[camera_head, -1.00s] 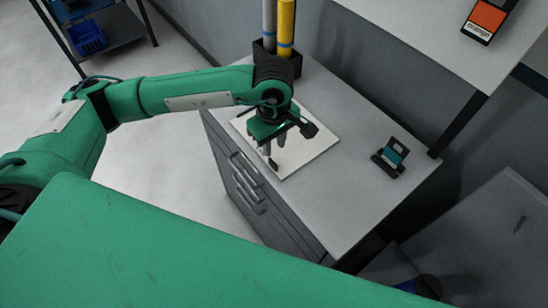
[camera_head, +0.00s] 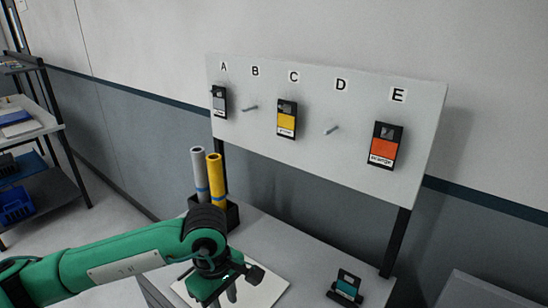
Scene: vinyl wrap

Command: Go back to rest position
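My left arm is green and comes in from the left. Its gripper (camera_head: 232,292) points down over a white sheet (camera_head: 268,291) on the grey cabinet top, at the bottom of the view. The fingers are partly cut off by the lower edge, so I cannot tell their opening or whether they hold anything. My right gripper is not in view.
A panel (camera_head: 360,150) marked A to E carries a grey sample (camera_head: 219,101), a yellow one (camera_head: 286,122) and an orange one (camera_head: 383,148); B and D show bare pegs. A teal sample holder (camera_head: 347,287) stands right. Grey and yellow rolls (camera_head: 215,180) stand in a black box.

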